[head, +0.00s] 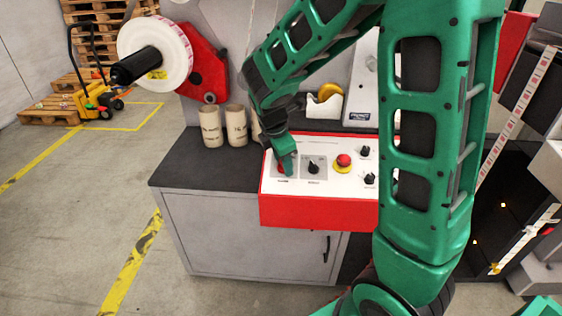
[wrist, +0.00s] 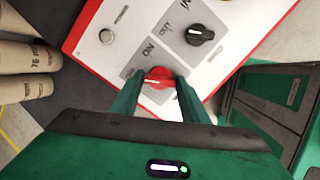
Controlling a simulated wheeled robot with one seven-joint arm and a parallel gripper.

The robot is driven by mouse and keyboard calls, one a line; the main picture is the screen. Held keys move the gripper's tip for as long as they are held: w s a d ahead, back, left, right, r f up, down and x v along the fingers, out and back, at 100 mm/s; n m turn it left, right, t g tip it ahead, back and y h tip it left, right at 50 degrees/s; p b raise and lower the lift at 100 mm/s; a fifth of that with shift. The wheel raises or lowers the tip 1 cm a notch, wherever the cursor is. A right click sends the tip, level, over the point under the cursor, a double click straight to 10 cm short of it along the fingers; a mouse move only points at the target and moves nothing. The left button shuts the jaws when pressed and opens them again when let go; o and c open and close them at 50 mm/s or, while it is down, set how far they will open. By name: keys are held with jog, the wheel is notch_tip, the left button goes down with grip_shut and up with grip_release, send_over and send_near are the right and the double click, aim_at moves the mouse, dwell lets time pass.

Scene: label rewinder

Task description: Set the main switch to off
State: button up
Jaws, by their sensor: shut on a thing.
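The main switch appears to be the red rotary knob (wrist: 158,76) on a grey plate marked ON; a second position label is hidden from me. A pale mark shows on the knob, but I cannot tell its setting for sure. My gripper (wrist: 157,84) is shut on the knob, one finger on each side of it. In the head view my gripper (head: 286,163) points down at the left end of the control panel (head: 320,211), a red box with a white top, and mostly hides the knob.
A black selector (head: 313,166), a red emergency button (head: 344,160) on yellow and two more black knobs (head: 366,152) sit to the right. Cardboard cores (head: 211,127) stand left of the panel on the dark cabinet top (head: 185,168). A label roll (head: 150,45) hangs at upper left.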

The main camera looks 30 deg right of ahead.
jog(key=shift+w+r, duration=0.15)
jog(key=o, duration=1)
jog(key=shift+o, duration=0.3)
jog(key=v, duration=1)
jog(key=shift+r, duration=0.25)
jog(key=shift+a, duration=0.1)
